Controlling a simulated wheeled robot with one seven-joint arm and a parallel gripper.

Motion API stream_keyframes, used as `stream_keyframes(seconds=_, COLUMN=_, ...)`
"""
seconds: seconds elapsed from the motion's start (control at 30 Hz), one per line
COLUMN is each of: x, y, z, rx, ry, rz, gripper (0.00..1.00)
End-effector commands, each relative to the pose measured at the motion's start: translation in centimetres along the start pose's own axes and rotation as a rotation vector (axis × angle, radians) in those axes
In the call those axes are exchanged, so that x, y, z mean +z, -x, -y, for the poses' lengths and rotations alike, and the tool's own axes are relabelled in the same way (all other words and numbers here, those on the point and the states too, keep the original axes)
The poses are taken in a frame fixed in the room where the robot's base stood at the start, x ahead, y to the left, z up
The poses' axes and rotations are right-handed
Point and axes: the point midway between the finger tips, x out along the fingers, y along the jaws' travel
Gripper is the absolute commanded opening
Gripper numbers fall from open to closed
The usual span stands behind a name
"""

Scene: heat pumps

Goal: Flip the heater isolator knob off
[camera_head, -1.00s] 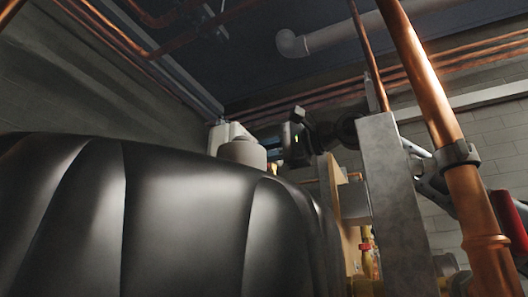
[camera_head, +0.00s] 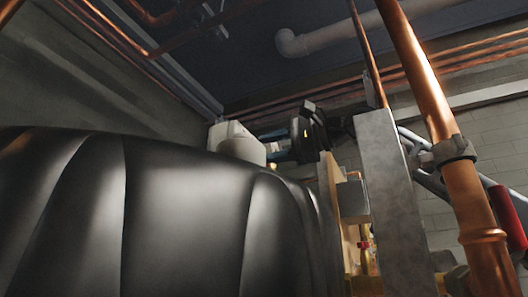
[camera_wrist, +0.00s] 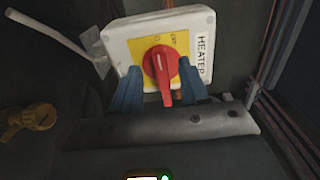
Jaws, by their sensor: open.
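The heater isolator (camera_wrist: 118,47) is a white box with a yellow plate and a "HEATER" label along its right side in the wrist view. Its red knob (camera_wrist: 163,72) has its long grip roughly upright in that view, and an "OFF" mark shows above it on the plate. My gripper (camera_wrist: 158,68) is open, with one blue finger on each side of the knob. Gaps show between fingers and knob, so I see no clear grip. The fingers' tips overlap the lower part of the box; whether they touch it I cannot tell.
A brass fitting (camera_wrist: 28,120) sits left of the isolator, and a pale tube (camera_wrist: 60,40) runs at upper left. In the head view a large black ribbed tank (camera_head: 180,215) fills the lower left. A thick copper pipe (camera_head: 428,85) and a grey post (camera_head: 388,200) stand at right.

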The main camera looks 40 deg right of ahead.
Motion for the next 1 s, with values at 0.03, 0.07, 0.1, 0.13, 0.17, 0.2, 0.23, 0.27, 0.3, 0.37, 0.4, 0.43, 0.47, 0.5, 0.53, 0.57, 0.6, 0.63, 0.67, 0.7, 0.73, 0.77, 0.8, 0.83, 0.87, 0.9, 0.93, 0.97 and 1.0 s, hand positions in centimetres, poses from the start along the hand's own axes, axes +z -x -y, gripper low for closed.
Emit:
stream_keyframes(seconds=0.03, x=-0.1, y=1.0, z=-0.3, rx=0.0, ry=0.0, rz=-0.003, gripper=0.45)
stream_keyframes(seconds=0.07, x=-0.1, y=1.5, z=-0.3, rx=0.0, ry=-0.001, rz=-0.003, gripper=0.45)
stream_keyframes(seconds=0.1, x=-0.1, y=2.2, z=-0.3, rx=0.0, ry=0.0, rz=-0.003, gripper=0.45)
stream_keyframes(seconds=0.13, x=-0.1, y=2.7, z=-0.3, rx=0.0, ry=0.0, rz=-0.003, gripper=0.45)
stream_keyframes(seconds=0.17, x=-0.1, y=3.1, z=-0.3, rx=0.0, ry=0.0, rz=-0.003, gripper=0.45)
stream_keyframes(seconds=0.2, x=-0.1, y=3.7, z=-0.3, rx=0.0, ry=-0.001, rz=-0.001, gripper=0.45)
stream_keyframes(seconds=0.23, x=-0.1, y=4.1, z=-0.2, rx=0.001, ry=-0.001, rz=-0.002, gripper=0.45)
stream_keyframes(seconds=0.27, x=-0.1, y=4.4, z=-0.2, rx=0.001, ry=-0.001, rz=-0.002, gripper=0.45)
stream_keyframes(seconds=0.3, x=-0.1, y=4.8, z=-0.2, rx=0.001, ry=-0.001, rz=-0.002, gripper=0.45)
stream_keyframes(seconds=0.37, x=-0.1, y=5.2, z=-0.2, rx=0.001, ry=-0.001, rz=-0.001, gripper=0.45)
stream_keyframes(seconds=0.4, x=0.0, y=5.4, z=-0.1, rx=0.001, ry=-0.001, rz=0.0, gripper=0.45)
stream_keyframes(seconds=0.43, x=0.0, y=5.5, z=-0.1, rx=0.001, ry=0.0, rz=0.0, gripper=0.45)
stream_keyframes(seconds=0.47, x=0.0, y=5.6, z=-0.1, rx=0.001, ry=0.0, rz=0.0, gripper=0.45)
stream_keyframes(seconds=0.5, x=0.0, y=5.7, z=-0.1, rx=0.001, ry=0.0, rz=0.0, gripper=0.45)
stream_keyframes(seconds=0.53, x=0.0, y=5.7, z=-0.1, rx=0.001, ry=0.0, rz=0.0, gripper=0.45)
stream_keyframes(seconds=0.57, x=0.0, y=5.7, z=-0.1, rx=0.001, ry=0.0, rz=0.0, gripper=0.45)
stream_keyframes(seconds=0.6, x=0.0, y=5.7, z=-0.1, rx=0.001, ry=0.0, rz=0.0, gripper=0.45)
stream_keyframes(seconds=0.63, x=0.0, y=5.7, z=-0.1, rx=0.001, ry=0.0, rz=0.0, gripper=0.45)
stream_keyframes(seconds=0.67, x=0.0, y=5.7, z=-0.1, rx=0.001, ry=0.0, rz=0.0, gripper=0.45)
stream_keyframes(seconds=0.7, x=0.0, y=5.7, z=-0.1, rx=0.001, ry=0.0, rz=0.0, gripper=0.45)
stream_keyframes(seconds=0.73, x=0.0, y=5.7, z=-0.1, rx=0.001, ry=0.0, rz=0.0, gripper=0.45)
stream_keyframes(seconds=0.77, x=0.0, y=5.7, z=-0.1, rx=0.001, ry=0.0, rz=0.0, gripper=0.45)
stream_keyframes(seconds=0.8, x=0.0, y=5.7, z=-0.1, rx=0.001, ry=0.0, rz=0.0, gripper=0.45)
stream_keyframes(seconds=0.83, x=0.0, y=5.7, z=-0.1, rx=0.001, ry=0.0, rz=0.0, gripper=0.45)
stream_keyframes(seconds=0.87, x=0.0, y=5.6, z=-0.1, rx=0.001, ry=0.0, rz=0.0, gripper=0.45)
stream_keyframes(seconds=0.9, x=0.0, y=5.6, z=-0.1, rx=0.001, ry=0.0, rz=0.0, gripper=0.45)
stream_keyframes(seconds=0.93, x=0.0, y=5.6, z=-0.1, rx=0.001, ry=0.0, rz=0.0, gripper=0.45)
stream_keyframes(seconds=0.97, x=0.0, y=5.6, z=-0.1, rx=0.001, ry=0.0, rz=0.0, gripper=0.45)
stream_keyframes(seconds=1.0, x=0.0, y=5.6, z=-0.1, rx=0.002, ry=0.0, rz=0.0, gripper=0.45)
